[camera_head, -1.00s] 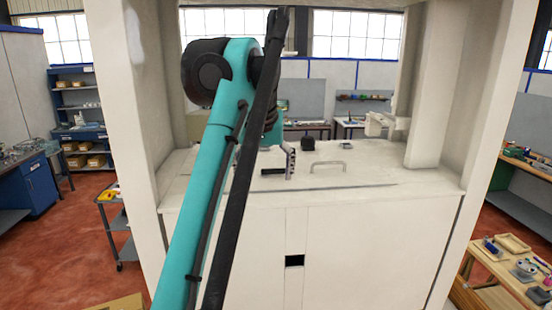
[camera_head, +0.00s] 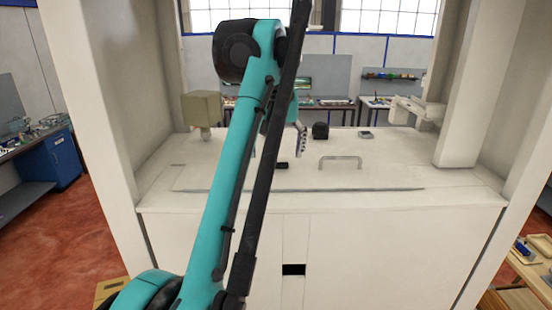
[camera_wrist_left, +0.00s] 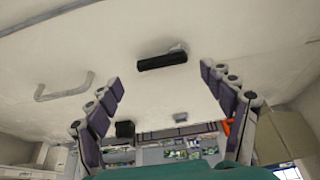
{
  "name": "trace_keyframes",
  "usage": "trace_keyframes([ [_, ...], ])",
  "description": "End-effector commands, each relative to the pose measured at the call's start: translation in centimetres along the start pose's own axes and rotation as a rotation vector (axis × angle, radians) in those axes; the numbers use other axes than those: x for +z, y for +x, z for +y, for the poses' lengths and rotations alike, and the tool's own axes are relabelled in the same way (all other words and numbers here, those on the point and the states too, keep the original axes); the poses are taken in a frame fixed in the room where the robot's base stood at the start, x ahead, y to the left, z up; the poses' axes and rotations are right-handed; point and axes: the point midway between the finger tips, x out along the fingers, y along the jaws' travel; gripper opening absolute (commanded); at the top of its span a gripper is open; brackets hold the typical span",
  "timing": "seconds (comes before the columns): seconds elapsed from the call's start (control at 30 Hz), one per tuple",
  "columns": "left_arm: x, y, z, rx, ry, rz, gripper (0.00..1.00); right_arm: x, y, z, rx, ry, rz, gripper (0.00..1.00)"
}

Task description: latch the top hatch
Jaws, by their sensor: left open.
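The top hatch (camera_head: 385,178) is a pale flat panel lying flush in the white machine top, with a grey bar handle (camera_head: 340,158). The handle also shows in the left wrist view (camera_wrist_left: 65,90). A small black latch piece (camera_head: 281,165) lies on the top left of the handle, partly hidden by my arm. In the left wrist view the black latch (camera_wrist_left: 162,61) is a dark bar lying across, beyond the gap between my fingers. My left gripper (camera_wrist_left: 162,77) is open and empty, its fingers on either side of that gap. In the head view only one finger shows clearly. My right gripper is not in view.
A beige box-shaped part (camera_head: 202,108) stands on the machine top at the left. A black knob (camera_head: 320,130) and a small grey piece (camera_head: 366,134) sit behind the handle. Pale uprights flank the machine. The top around the handle is clear.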

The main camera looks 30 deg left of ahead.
Motion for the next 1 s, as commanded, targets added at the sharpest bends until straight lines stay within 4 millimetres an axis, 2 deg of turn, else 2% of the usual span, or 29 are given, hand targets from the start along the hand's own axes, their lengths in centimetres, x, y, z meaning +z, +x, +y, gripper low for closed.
trace_keyframes([
  [0.1,0.0,1.5,-0.1,0.000,-0.001,0.000,0.81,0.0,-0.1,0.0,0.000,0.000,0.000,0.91],
  [0.3,0.1,2.8,-0.1,0.000,0.000,0.000,0.81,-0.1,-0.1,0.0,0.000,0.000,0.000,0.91],
  [0.6,0.1,3.0,0.0,0.000,0.000,0.000,0.81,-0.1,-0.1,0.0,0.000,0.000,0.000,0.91],
  [0.8,0.1,3.0,0.0,0.001,0.001,-0.001,0.31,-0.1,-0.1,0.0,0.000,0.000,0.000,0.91],
  [1.0,0.1,3.0,-0.1,0.001,0.004,-0.002,0.31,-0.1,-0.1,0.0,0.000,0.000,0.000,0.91],
])
